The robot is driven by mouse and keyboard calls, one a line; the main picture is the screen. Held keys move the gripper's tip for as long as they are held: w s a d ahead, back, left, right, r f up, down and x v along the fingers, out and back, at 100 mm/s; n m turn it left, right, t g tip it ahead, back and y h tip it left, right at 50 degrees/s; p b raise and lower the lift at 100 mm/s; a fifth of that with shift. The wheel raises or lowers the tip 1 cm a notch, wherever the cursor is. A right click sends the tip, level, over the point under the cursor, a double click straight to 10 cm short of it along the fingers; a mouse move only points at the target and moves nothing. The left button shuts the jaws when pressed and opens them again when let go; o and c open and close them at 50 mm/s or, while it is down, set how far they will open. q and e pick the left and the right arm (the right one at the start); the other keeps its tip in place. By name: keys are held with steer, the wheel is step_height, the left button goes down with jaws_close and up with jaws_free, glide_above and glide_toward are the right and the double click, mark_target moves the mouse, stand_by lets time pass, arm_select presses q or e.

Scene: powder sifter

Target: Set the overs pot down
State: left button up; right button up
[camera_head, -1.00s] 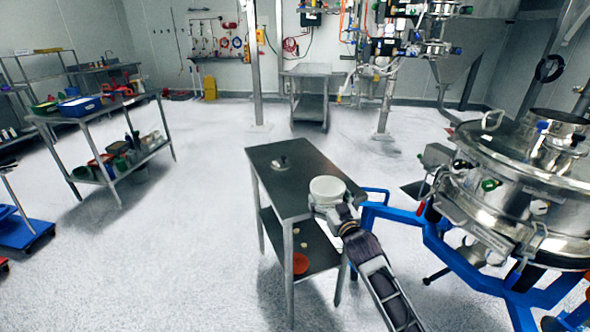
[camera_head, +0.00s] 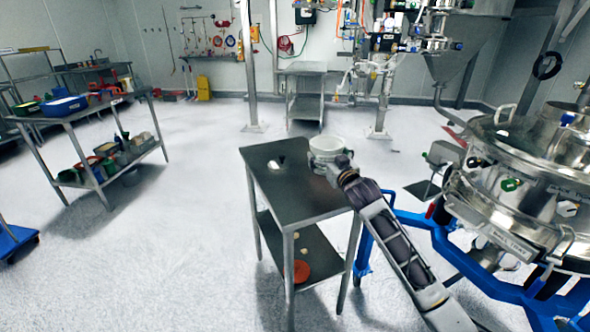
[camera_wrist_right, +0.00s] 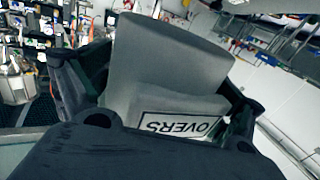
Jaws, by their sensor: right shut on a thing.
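The overs pot (camera_head: 326,145) is a pale round pot at the far right part of the small steel table (camera_head: 300,193). My right gripper (camera_head: 328,160) is shut on it from the near side. In the right wrist view the grey pot (camera_wrist_right: 170,65) fills the space between the fingers, with an "OVERS" label (camera_wrist_right: 180,125) facing the camera. I cannot tell whether the pot's base touches the tabletop. My left gripper is not in view.
A small metal item (camera_head: 275,164) lies on the table left of the pot. An orange-red round thing (camera_head: 301,271) is on the lower shelf. The steel sifter (camera_head: 530,190) on its blue frame (camera_head: 440,235) stands to the right. Floor left of the table is clear.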

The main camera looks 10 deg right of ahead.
steer(key=b, duration=0.1)
glide_above(325, 194)
step_height(325, 194, down, 5)
steer(key=shift+w+f, duration=0.1)
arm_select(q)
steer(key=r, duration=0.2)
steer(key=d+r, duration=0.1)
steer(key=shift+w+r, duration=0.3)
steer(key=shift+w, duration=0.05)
arm_select(e)
steer(key=shift+f, duration=0.3)
steer(key=shift+f, duration=0.5)
steer(key=shift+f+b, duration=0.65)
steer(key=shift+f, duration=0.95)
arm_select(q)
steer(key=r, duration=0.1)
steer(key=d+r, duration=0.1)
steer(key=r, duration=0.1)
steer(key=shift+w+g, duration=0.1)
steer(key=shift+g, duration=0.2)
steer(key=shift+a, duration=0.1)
arm_select(e)
steer(key=shift+f, duration=0.15)
steer(key=o, duration=0.7)
